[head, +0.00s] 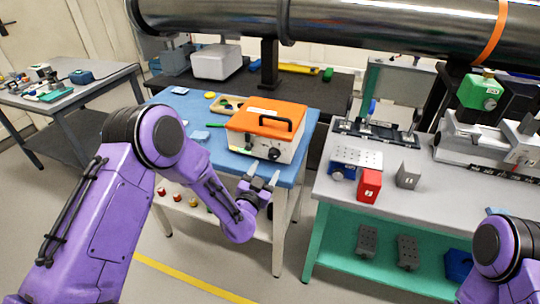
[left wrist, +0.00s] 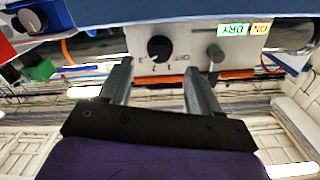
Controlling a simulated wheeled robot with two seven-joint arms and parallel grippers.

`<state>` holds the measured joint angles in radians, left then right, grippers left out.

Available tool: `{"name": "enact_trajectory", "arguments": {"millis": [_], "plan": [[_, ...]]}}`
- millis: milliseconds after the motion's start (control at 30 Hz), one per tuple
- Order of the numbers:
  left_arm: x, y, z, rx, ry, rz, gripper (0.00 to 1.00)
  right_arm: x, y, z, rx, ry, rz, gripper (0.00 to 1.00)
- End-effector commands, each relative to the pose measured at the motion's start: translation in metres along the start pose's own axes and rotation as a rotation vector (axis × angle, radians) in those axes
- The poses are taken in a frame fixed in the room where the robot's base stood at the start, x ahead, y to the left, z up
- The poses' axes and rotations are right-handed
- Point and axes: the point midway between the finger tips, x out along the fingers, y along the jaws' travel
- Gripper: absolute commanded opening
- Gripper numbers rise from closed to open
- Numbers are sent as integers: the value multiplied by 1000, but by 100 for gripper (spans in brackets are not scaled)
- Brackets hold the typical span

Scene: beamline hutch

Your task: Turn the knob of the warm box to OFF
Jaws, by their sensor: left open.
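The warm box (head: 262,134) is a whitish box with an orange lid and a black handle, near the front right corner of the blue-topped table. Its black round knob (head: 275,153) is on the front face. The knob (left wrist: 160,49) also shows in the left wrist view, upside down, with "OFF" and numbers printed around it. I cannot tell clearly where its pointer stands. My left gripper (head: 262,176) is open, just in front of and below the knob. My right gripper is out of view.
The blue tabletop (head: 195,105) edge runs under the box. The grey bench (head: 330,193) with a red block (head: 369,185) stands to the right, across a narrow gap.

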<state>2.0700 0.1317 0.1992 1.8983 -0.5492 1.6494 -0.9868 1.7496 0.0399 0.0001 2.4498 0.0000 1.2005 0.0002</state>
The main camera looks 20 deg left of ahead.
Motion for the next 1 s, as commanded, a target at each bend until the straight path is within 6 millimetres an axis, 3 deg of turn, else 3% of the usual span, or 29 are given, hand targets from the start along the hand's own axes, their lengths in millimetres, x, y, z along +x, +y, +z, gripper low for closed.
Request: {"name": "enact_trajectory", "arguments": {"millis": [100, 233, 567, 600, 767, 1000], "plan": [[26, -2, -2, -1, 0, -3, 63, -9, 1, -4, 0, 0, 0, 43], [45, 0, -1, -2, -1, 0, 63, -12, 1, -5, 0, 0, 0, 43], [54, 0, 1, -1, -3, 0, 63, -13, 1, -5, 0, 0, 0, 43], [54, 0, 1, -1, -3, 0, 59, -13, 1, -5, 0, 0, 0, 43], [54, 0, 1, -1, -3, 0, 7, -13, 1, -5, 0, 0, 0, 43], [54, 0, 1, -11, -2, 0, 6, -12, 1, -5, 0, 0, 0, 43]]}}
